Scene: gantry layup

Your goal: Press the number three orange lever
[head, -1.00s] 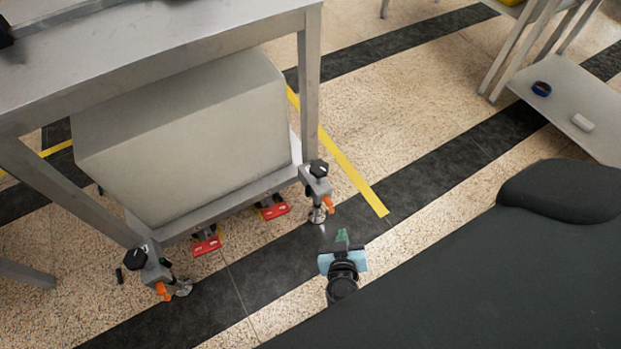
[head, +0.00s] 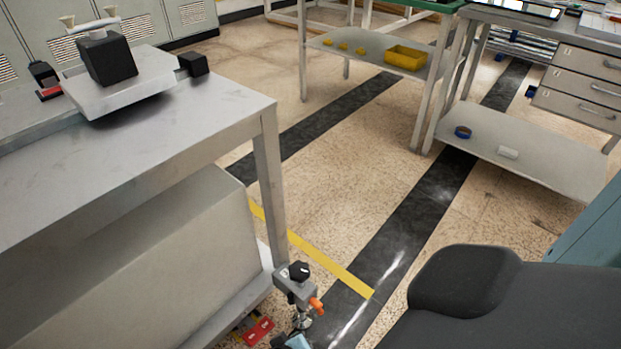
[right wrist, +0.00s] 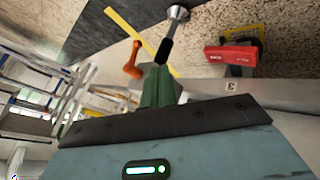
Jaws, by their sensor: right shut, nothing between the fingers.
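An orange lever (head: 316,304) sticks out from the grey corner unit with a black knob (head: 299,271) at the foot of the bench. In the right wrist view the orange lever (right wrist: 133,62) stands just left of my right gripper's fingertips (right wrist: 160,70), with a small gap in the picture; I cannot tell whether they touch. A "3" label (right wrist: 231,86) is on the grey frame right of the fingers. The green fingers are shut and empty. In the head view only part of my right gripper's pale blue body (head: 298,341) shows at the bottom edge. My left gripper is out of view.
A red pedal (right wrist: 230,57) and a metal levelling foot (right wrist: 178,12) are close to the gripper. The grey bench (head: 270,160) stands above a big pale box (head: 150,265). Speckled floor with a yellow strip (head: 330,265) is open to the right.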

